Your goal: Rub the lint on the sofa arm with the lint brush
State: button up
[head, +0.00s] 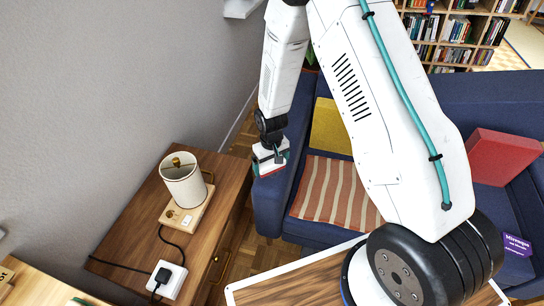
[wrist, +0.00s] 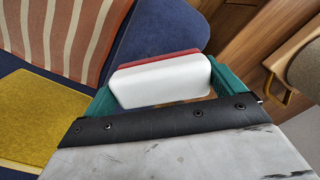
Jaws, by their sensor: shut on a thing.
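My gripper (head: 275,157) is shut on the lint brush, a white block with a red edge. In the wrist view the lint brush (wrist: 160,85) sits between the teal fingers. In the head view it is low over the front part of the blue sofa arm (head: 270,205), on the side nearest the wooden cabinet. The sofa arm (wrist: 155,28) also shows just beyond the brush in the wrist view. I cannot tell whether the brush touches the fabric. No lint can be made out; the brush and gripper cover part of the arm.
A wooden cabinet (head: 140,220) with a lamp (head: 184,180) stands left of the sofa. A striped blanket (head: 325,190), a yellow cushion (head: 330,128) and a red cushion (head: 500,157) lie on the sofa. A wooden-topped table (head: 300,286) is in front.

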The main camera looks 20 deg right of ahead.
jog(key=shift+d+r, duration=0.1)
jog(key=shift+r, duration=1.85)
jog(key=shift+s, duration=0.1)
